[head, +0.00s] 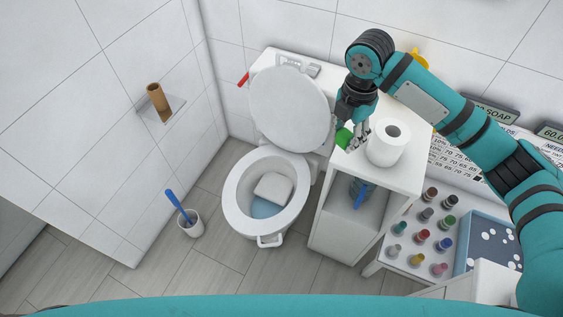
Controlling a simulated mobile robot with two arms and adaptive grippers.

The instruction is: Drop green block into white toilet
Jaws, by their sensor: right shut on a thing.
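The green block (344,138) is held in my right gripper (352,137), above the left edge of the white cabinet top and beside a white paper roll. The gripper is shut on the block and partly covers it. The white toilet (233,204) stands to the lower left of the block. Its lid (290,108) is raised and its bowl is open, with water and a pale shape inside. My left gripper is not in view.
The white paper roll (388,146) stands on the white cabinet (405,180), close to my right gripper. A brush holder (190,224) is left of the toilet. A side table (392,262) with several small bottles is at the right. A brown roll (157,97) is on the left wall.

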